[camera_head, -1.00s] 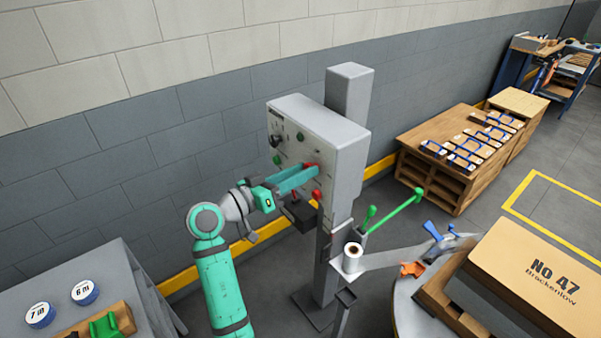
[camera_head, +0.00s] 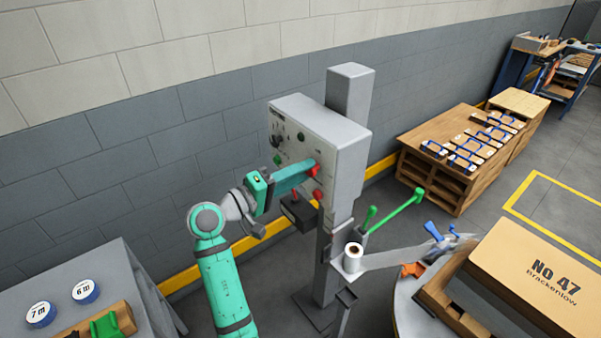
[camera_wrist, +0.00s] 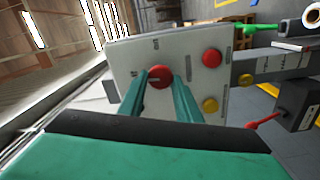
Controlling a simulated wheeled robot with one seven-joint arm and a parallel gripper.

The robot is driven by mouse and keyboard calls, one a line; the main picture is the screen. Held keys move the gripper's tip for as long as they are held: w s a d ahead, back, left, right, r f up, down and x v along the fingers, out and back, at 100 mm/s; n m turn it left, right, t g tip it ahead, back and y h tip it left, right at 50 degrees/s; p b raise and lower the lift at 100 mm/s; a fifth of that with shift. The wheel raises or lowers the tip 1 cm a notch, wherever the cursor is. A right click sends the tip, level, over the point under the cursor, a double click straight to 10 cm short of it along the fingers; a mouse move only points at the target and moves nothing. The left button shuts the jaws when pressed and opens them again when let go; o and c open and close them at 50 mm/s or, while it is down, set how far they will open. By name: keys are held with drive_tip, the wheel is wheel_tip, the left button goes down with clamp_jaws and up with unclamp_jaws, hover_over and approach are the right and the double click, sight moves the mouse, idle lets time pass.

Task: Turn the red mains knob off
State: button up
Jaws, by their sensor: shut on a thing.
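The red mains knob (camera_wrist: 160,76) is on the face of the grey control box (camera_wrist: 125,55). In the wrist view it sits between the two teal fingers of my gripper (camera_wrist: 161,84), which are shut on it, one finger on each side. In the head view my gripper (camera_head: 311,169) reaches the right side of the box's panel, and the knob (camera_head: 315,171) shows red at the fingertips. Dark markings stand beside the knob, too small to read surely.
Another red button (camera_wrist: 212,58) and a yellow button (camera_wrist: 210,104) are close to the knob on the panel. Below the box in the head view are a dark box with a red lever (camera_head: 296,210), a white roll (camera_head: 353,258) and a green handle (camera_head: 400,208).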

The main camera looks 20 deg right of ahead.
drive_tip(key=shift+f+n, duration=0.1)
drive_tip(key=shift+n, duration=0.5)
drive_tip(key=o, duration=1.1)
drive_tip(key=shift+c, duration=0.2)
drive_tip(key=shift+a, duration=0.15)
drive_tip(key=v, duration=1)
drive_tip(key=shift+s+a, duration=0.25)
drive_tip(key=shift+a, duration=0.05)
